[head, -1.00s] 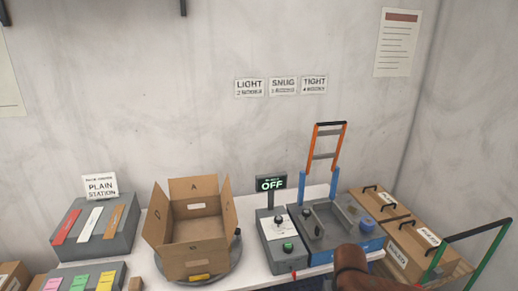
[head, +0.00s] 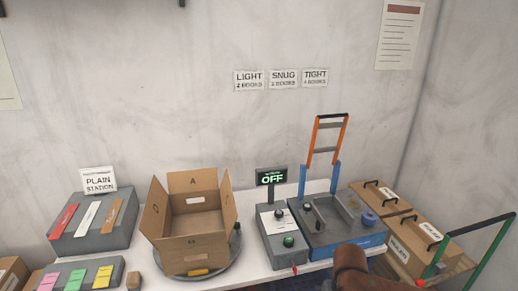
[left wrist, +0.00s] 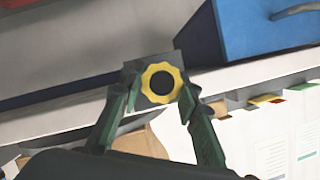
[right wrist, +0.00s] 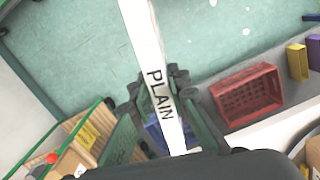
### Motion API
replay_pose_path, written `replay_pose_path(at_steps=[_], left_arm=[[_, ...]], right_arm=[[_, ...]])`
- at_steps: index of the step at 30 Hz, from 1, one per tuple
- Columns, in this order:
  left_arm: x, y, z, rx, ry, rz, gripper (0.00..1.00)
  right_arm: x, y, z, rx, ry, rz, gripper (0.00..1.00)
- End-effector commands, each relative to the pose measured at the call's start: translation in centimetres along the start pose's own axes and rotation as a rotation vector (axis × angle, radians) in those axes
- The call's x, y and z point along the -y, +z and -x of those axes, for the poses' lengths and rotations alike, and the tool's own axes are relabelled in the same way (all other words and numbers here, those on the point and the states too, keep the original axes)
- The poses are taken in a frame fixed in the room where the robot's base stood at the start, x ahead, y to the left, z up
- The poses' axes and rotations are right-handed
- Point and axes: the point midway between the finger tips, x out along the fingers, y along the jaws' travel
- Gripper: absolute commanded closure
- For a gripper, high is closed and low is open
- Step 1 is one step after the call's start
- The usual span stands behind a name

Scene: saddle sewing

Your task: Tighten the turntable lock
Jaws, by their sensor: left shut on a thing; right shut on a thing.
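In the left wrist view a yellow scalloped knob (left wrist: 161,82) with a black centre sits on a grey block at the edge of a white surface. My left gripper (left wrist: 158,88) is shut on it, with a green finger at each side. My right gripper (right wrist: 155,100) is shut on a white strip (right wrist: 158,85) marked PLAIN. Neither gripper shows in the head view.
A cart with closed boxes (head: 415,235) is at the right. A rack of coloured strips (head: 92,235) is at the left.

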Motion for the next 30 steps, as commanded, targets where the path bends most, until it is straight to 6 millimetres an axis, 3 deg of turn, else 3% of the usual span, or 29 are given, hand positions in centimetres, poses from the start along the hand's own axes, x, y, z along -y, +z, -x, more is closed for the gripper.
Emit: replay_pose_path(at_steps=[30], left_arm=[[0.0,0.1,0.0,0.004,-0.102,-0.229,0.97]], right_arm=[[0.1,-0.6,-4.3,0.019,0.000,0.002,1.00]])
